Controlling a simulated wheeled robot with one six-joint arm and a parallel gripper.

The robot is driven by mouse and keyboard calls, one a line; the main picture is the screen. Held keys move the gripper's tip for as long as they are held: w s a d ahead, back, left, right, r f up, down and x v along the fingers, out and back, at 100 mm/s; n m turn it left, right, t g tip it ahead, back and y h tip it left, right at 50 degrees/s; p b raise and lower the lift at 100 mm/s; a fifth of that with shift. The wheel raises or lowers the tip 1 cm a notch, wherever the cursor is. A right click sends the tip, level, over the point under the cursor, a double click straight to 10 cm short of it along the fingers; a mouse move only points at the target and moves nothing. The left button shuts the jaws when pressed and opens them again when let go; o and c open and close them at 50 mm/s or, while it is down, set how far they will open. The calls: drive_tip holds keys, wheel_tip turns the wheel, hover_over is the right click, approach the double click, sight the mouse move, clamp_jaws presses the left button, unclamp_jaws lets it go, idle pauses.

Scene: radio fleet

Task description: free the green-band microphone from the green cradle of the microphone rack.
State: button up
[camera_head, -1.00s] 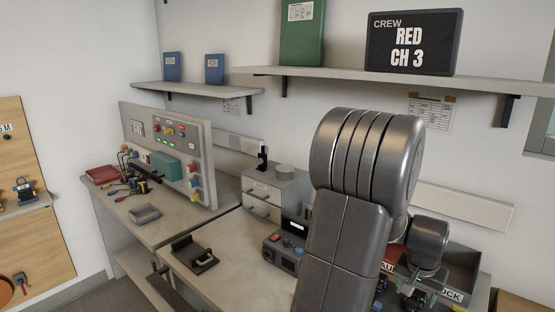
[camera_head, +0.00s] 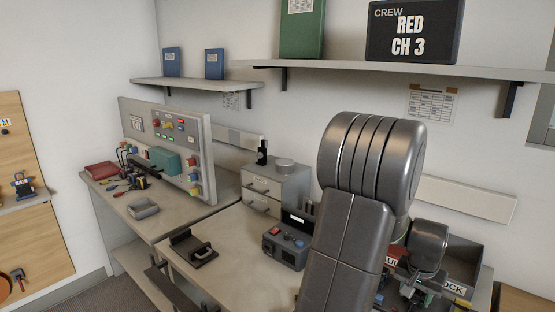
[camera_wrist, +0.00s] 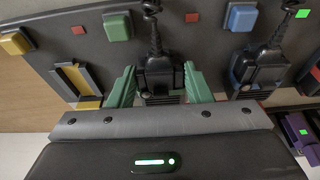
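In the wrist view a black microphone (camera_wrist: 160,68) with a coiled cord sits upright at the rack (camera_wrist: 205,45), straight ahead of my gripper (camera_wrist: 160,78). My gripper's two green fingers stand apart, one on each side of this microphone, with a small gap showing at each side. No green band shows clearly on it. A green square (camera_wrist: 117,25) is on the rack to its upper left. The green cradle cannot be told apart behind the fingers and microphone. In the head view my arm hides most of this area.
A second black microphone (camera_wrist: 262,65) with blue parts stands close on the right. A yellow cradle (camera_wrist: 76,82) on the left looks empty. In the head view a grey radio box (camera_head: 286,246) and a black bracket (camera_head: 193,247) lie on the bench. A sign (camera_head: 411,30) reads CREW RED CH 3.

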drive_tip(key=shift+r, duration=0.1)
idle(0.3)
drive_tip(key=shift+r+p, duration=1)
drive_tip(key=shift+r, duration=0.3)
